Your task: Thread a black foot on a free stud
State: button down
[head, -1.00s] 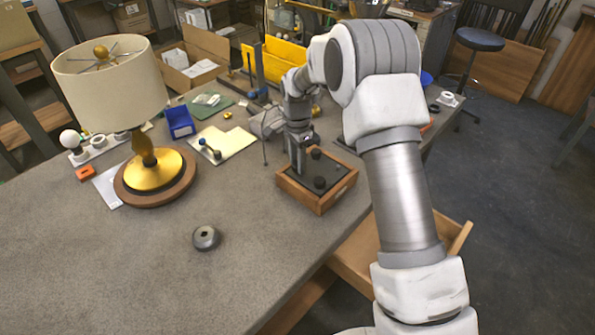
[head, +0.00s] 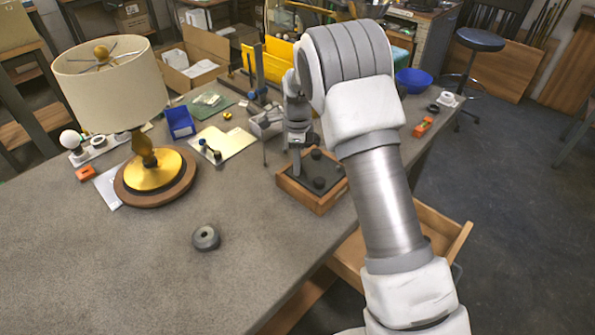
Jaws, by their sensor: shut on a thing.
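A shallow wooden tray (head: 313,204) with a dark lining stands near the table's right edge. Black feet lie in it: one in the middle (head: 319,183) and one at the back (head: 316,154). A pale yellowish plate (head: 236,143) lies left of the tray. Small dark upright pieces (head: 211,151) show on it; I cannot tell which studs are free.
A lamp (head: 152,170) with a cream shade stands at left. A grey round weight (head: 206,238) lies in front on otherwise clear table. A blue bin (head: 180,122) and a yellow holder (head: 283,62) are behind. A blue bowl (head: 413,80) and an orange tool (head: 423,126) are at right.

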jog(key=m, duration=0.2)
jog(key=m+p, duration=0.1)
jog(key=m, duration=0.2)
jog(key=shift+s+f+m+p, duration=0.2)
jog(key=shift+f+m+p, duration=0.1)
jog(key=shift+m+p, duration=0.1)
jog(key=shift+d+f+m, duration=0.1)
jog(key=shift+f+m, duration=0.05)
jog(key=shift+m, duration=0.35)
jog(key=m+p, duration=0.2)
jog(key=m, duration=0.1)
jog(key=shift+m, duration=0.4)
jog(key=shift+m+p, duration=0.6)
jog(key=shift+m, duration=0.9)
jog(key=m+p, duration=0.2)
jog(key=m, duration=0.2)
jog(key=shift+s+m+p, duration=0.1)
jog(key=shift+m+p, duration=0.2)
jog(key=shift+p, duration=0.35)
